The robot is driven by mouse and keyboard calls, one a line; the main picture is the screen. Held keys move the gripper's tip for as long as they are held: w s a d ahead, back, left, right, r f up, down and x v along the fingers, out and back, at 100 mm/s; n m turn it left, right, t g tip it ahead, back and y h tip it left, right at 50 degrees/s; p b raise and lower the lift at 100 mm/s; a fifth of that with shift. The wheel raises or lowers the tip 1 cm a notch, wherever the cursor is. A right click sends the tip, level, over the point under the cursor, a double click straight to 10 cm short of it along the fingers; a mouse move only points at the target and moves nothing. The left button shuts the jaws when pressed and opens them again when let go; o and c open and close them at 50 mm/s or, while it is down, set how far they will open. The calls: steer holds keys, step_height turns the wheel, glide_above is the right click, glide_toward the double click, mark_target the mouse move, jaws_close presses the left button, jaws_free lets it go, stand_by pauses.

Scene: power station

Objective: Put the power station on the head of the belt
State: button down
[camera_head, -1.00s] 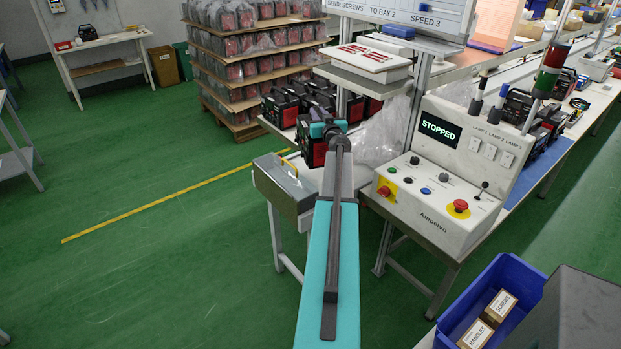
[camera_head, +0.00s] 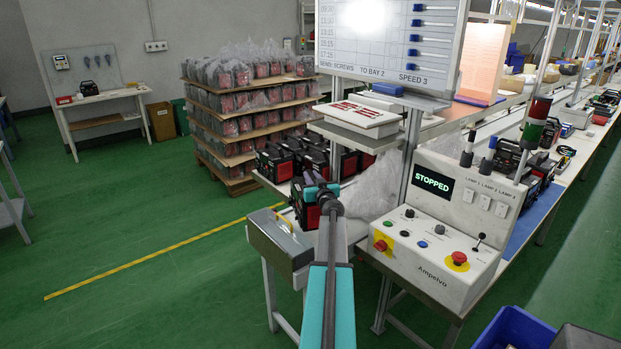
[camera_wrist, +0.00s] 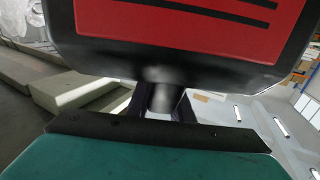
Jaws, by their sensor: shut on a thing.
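My gripper (camera_head: 322,192) is at the end of my teal arm, near the left end of the line. It is shut on a black power station with a red panel (camera_head: 311,216), partly hidden behind the gripper. In the wrist view the held power station (camera_wrist: 190,28) fills the top, with the dark gripper fingers (camera_wrist: 160,104) at its lower edge. Other black and red power stations (camera_head: 283,160) stand together just behind. The blue belt (camera_head: 541,212) runs away behind the control panel, with several units on it. The panel's display reads STOPPED.
The white control panel (camera_head: 430,245), with buttons and a lamp stack, stands between my gripper and the belt. A metal box (camera_head: 280,240) sits at the bench's left end. A clear plastic bag (camera_head: 378,190) and a post stand close right. Open green floor lies left.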

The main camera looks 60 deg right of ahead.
steer(key=shift+f, duration=1.15)
step_height(320, 180, down, 4)
steer(key=shift+r+b, duration=0.25)
steer(key=shift+b, duration=0.05)
steer(key=c, duration=2)
jaws_free()
steer(key=shift+f, duration=0.35)
steer(key=o, duration=0.4)
steer(key=shift+a+r, duration=0.15)
steer(key=shift+r, duration=0.05)
steer(key=shift+o, duration=0.2)
steer(key=shift+f, duration=0.1)
